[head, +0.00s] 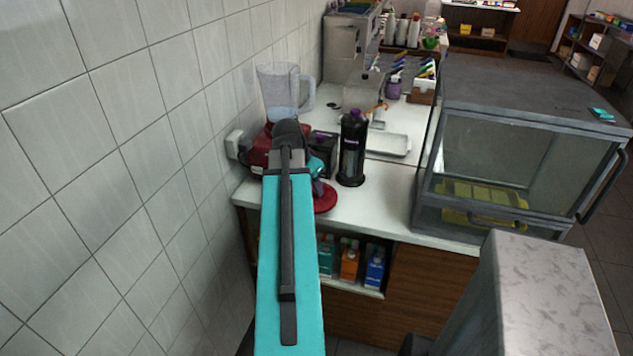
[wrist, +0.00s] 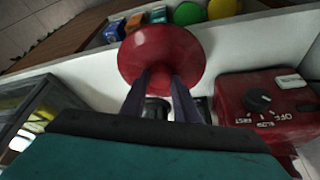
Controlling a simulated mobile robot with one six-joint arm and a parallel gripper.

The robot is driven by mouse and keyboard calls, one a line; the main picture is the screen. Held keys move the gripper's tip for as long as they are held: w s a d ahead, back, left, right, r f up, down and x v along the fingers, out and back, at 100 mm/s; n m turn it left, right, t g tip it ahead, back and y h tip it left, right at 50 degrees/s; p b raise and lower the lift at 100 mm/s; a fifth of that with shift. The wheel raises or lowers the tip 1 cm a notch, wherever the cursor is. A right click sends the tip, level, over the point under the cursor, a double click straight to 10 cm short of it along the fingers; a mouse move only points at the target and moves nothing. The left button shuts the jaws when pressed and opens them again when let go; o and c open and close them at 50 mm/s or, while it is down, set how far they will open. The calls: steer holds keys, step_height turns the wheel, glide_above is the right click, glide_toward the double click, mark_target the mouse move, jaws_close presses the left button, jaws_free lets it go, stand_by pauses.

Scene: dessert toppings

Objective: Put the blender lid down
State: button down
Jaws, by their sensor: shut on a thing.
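The blender lid is a round red disc, seen at the counter's front edge in the head view (head: 326,203) and ahead of the fingers in the wrist view (wrist: 160,48). My gripper (wrist: 166,82) is shut on the lid. In the head view my arm hides most of the gripper. The lid shows over the white counter (head: 385,205); I cannot tell whether it touches it. The blender stands by the wall with its clear jug (head: 281,90) on a red base (head: 259,150). The base with its dial also shows in the wrist view (wrist: 262,108).
A black bottle (head: 352,150) stands right of my gripper, with a pale tray (head: 388,144) behind it. A glass display case (head: 500,150) fills the counter's right side. Cartons (head: 375,267) sit on a shelf below. Bare counter lies between bottle and case.

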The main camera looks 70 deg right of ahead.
steer(key=shift+w+d+f+p, duration=0.1)
steer(key=shift+w+d+p, duration=0.15)
steer(key=shift+d, duration=0.75)
steer(key=shift+w+d+f+p, duration=0.1)
steer(key=shift+d+p, duration=0.15)
steer(key=shift+d, duration=0.8)
steer(key=shift+w+d+f+p, duration=0.1)
steer(key=shift+w+d+p, duration=0.15)
steer(key=shift+d, duration=0.75)
steer(key=shift+f, duration=0.1)
steer(key=shift+f+p, duration=0.75)
steer(key=shift+f, duration=0.9)
steer(key=shift+f, duration=0.15)
steer(key=c, duration=1.4)
jaws_free()
steer(key=shift+o, duration=0.2)
steer(key=shift+r, duration=0.25)
steer(key=b+v, duration=0.2)
steer(key=v, duration=1)
